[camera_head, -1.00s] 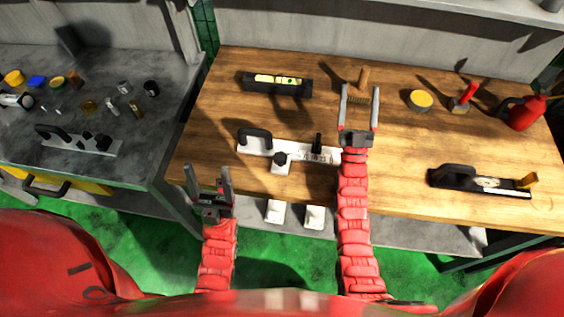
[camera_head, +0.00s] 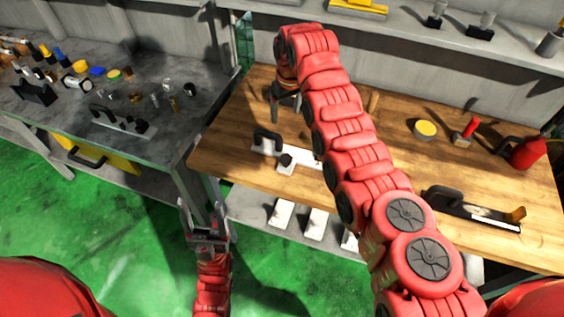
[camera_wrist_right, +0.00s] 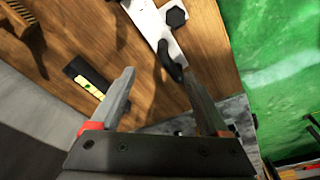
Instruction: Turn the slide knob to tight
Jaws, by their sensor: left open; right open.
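A white plate device (camera_head: 305,153) lies near the front edge of the wooden bench, its right part hidden behind my right arm. It carries a black handle (camera_head: 267,138) and a black knob (camera_head: 286,159). In the right wrist view the plate (camera_wrist_right: 157,25), the knob (camera_wrist_right: 176,17) and the curved handle (camera_wrist_right: 168,62) are at the top. My right gripper (camera_head: 285,112) is open and empty, pointing down above the bench behind the handle; in its wrist view the handle shows between the fingers (camera_wrist_right: 160,72). My left gripper (camera_head: 206,207) is open and empty in front of the bench.
A black level with a yellow vial (camera_wrist_right: 88,82) lies near my right gripper. A yellow-topped tin (camera_head: 425,130), a red-handled tool (camera_head: 467,131), a red can (camera_head: 526,152) and a black plane (camera_head: 470,207) occupy the bench's right. A grey table (camera_head: 60,118) with small parts stands left.

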